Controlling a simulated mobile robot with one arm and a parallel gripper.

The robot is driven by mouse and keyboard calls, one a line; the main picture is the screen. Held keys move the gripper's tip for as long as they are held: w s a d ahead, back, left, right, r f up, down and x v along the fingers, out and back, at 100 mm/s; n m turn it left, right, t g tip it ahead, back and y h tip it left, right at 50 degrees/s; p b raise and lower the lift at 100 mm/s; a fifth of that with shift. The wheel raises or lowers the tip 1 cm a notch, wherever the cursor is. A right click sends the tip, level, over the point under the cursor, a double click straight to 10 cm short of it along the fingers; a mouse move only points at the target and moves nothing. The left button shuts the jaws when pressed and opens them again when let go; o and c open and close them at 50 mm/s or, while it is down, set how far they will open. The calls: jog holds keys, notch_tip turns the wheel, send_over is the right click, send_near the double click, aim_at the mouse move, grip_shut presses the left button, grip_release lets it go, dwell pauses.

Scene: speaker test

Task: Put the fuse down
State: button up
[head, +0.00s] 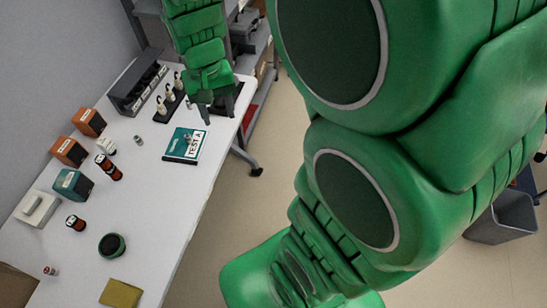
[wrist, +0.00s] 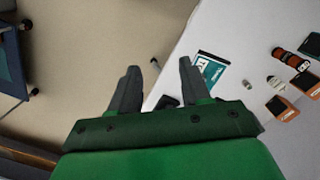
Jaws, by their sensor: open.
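My gripper (head: 218,108) is open, its two dark fingers apart above the far right edge of the white table (head: 165,225). In the wrist view, nothing is between the fingertips of my gripper (wrist: 159,68). A teal and white booklet marked TEST A (head: 181,153) lies flat on the table in front of the fingers, and it shows beyond the right finger in the wrist view (wrist: 209,72). A small metallic piece (head: 188,138), perhaps the fuse, appears to lie on the booklet. Another small grey cylinder (head: 138,140) stands left of it, so I cannot tell surely which is the fuse.
Two orange boxes (head: 69,151), a teal box (head: 72,186), and dark-red cylinders (head: 109,167) stand at the left. A dark rack (head: 138,88) and a black stand with pale pieces (head: 168,105) are at the back. The table's front middle is mostly clear. A grey bin (head: 500,218) stands right.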

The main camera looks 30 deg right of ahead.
jog(key=s+d+r+n, duration=0.1)
jog(key=s+r, duration=0.1)
jog(key=s, duration=0.7)
jog(key=s+d+r, duration=0.2)
jog(key=s, duration=0.8)
jog(key=shift+s+d+n+g, duration=0.15)
jog(key=shift+s+n+g, duration=0.1)
jog(key=shift+n+g, duration=0.15)
jog(key=shift+o, duration=0.5)
